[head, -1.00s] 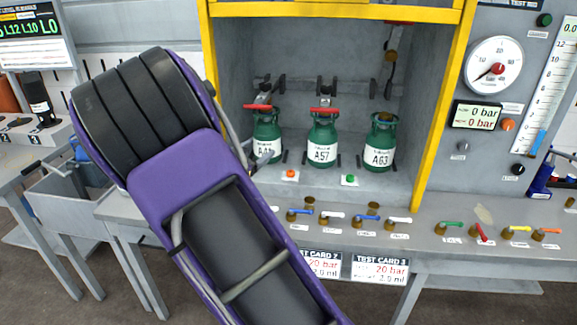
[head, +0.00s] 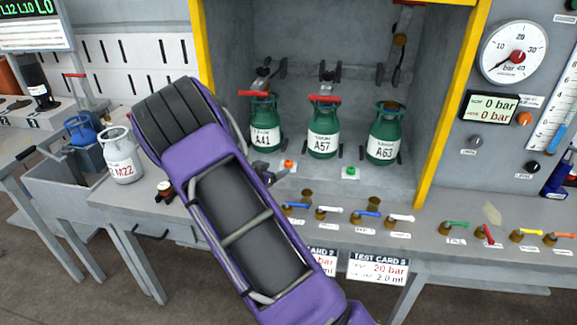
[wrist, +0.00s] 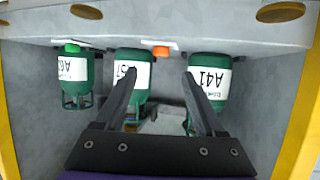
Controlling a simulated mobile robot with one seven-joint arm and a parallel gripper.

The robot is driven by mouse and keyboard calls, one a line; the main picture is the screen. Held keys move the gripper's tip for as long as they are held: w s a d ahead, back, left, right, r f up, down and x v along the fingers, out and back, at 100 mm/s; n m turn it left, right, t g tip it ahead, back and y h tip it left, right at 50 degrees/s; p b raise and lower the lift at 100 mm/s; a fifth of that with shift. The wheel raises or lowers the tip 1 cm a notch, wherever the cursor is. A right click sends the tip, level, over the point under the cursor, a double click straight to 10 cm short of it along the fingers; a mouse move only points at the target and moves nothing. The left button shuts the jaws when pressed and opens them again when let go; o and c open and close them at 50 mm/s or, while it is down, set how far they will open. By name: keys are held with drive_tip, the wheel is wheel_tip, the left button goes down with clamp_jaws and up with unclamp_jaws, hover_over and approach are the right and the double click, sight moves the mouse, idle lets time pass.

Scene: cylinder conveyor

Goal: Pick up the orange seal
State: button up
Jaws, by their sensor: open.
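I cannot pick out an orange seal for certain in either view. A small orange button (head: 289,165) sits on a white plate at the cabinet's front edge, and it also shows in the wrist view (wrist: 161,51). Green cylinders A41 (head: 265,138), A57 (head: 323,143) and A63 (head: 385,148) stand upright in the cabinet. A41 and A57 are under red clamp handles; A63 has an open-looking top. My gripper (wrist: 159,74) is open and empty, its fingers in front of A57 and A41 in the wrist view. In the head view my arm largely hides it.
A white cylinder M22 (head: 120,158) and a blue cylinder (head: 80,130) stand at the left. A dark small fitting (head: 165,190) lies on the bench. Coloured valve levers (head: 368,214) line the front edge. Yellow posts (head: 447,105) flank the cabinet.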

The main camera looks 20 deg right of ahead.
sight(288, 162)
drive_tip(key=x, duration=0.9)
drive_tip(key=shift+w+d+b, duration=0.1)
drive_tip(key=shift+w+b, duration=0.15)
drive_tip(key=shift+b, duration=0.15)
clamp_jaws()
